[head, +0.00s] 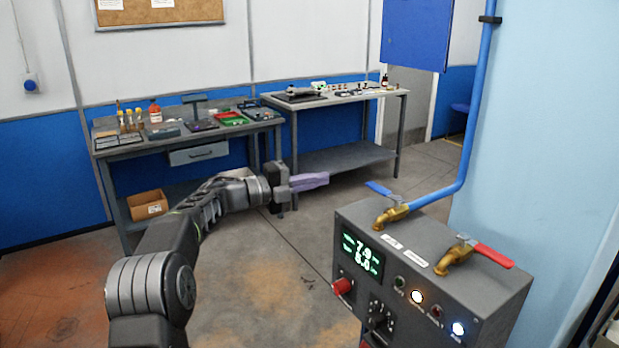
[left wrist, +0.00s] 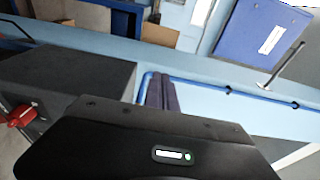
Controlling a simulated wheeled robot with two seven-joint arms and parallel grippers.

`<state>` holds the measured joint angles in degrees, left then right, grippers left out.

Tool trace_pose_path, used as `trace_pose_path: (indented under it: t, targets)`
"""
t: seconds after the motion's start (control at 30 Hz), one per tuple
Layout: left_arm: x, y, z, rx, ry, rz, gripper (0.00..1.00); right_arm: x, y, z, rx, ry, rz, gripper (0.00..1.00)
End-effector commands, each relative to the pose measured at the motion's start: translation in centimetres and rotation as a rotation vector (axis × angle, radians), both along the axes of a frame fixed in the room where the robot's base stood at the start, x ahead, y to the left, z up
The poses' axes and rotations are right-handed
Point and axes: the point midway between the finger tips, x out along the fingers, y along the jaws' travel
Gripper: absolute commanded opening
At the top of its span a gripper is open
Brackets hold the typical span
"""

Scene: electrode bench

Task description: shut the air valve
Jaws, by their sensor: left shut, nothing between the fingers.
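A dark grey control box (head: 440,235) stands at the right in the head view. A brass valve with a blue lever (head: 378,188) sits on its top, joined to a blue pipe (head: 468,150). The lever lies at an angle to the brass body. A second brass valve with a red lever (head: 493,255) sits nearer the front right. I cannot read the labels between them. My left gripper (head: 312,181) is shut and empty, in the air left of the blue lever and apart from it. Its closed fingers (left wrist: 161,92) show in the left wrist view. My right gripper is out of view.
The box front carries a lit green display (head: 362,252), a red knob (head: 343,286) and several lamps. Two workbenches with small items stand at the back; a cardboard box (head: 147,204) is under the left one. A light-blue wall (head: 540,120) rises behind the control box.

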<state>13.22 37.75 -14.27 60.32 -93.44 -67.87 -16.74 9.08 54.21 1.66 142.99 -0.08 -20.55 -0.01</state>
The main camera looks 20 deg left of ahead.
Motion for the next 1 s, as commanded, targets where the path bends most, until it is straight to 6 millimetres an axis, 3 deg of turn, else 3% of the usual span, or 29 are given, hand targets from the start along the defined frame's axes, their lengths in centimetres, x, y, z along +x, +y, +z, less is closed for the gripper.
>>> trace_pose_path:
  t: [0.23,0.8,0.93,1.0]
  targets:
    - [0.9,1.9,0.0,-0.001,0.001,-0.001,0.0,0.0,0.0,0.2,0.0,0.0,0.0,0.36]
    - [1.0,2.1,0.0,-0.004,0.004,0.0,0.0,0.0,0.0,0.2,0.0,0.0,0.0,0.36]
    - [2.0,3.2,0.3,-0.05,0.018,0.062,0.0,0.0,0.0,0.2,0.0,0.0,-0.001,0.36]
    - [2.9,4.1,-0.5,-0.144,0.054,0.122,0.0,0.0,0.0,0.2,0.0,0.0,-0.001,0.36]
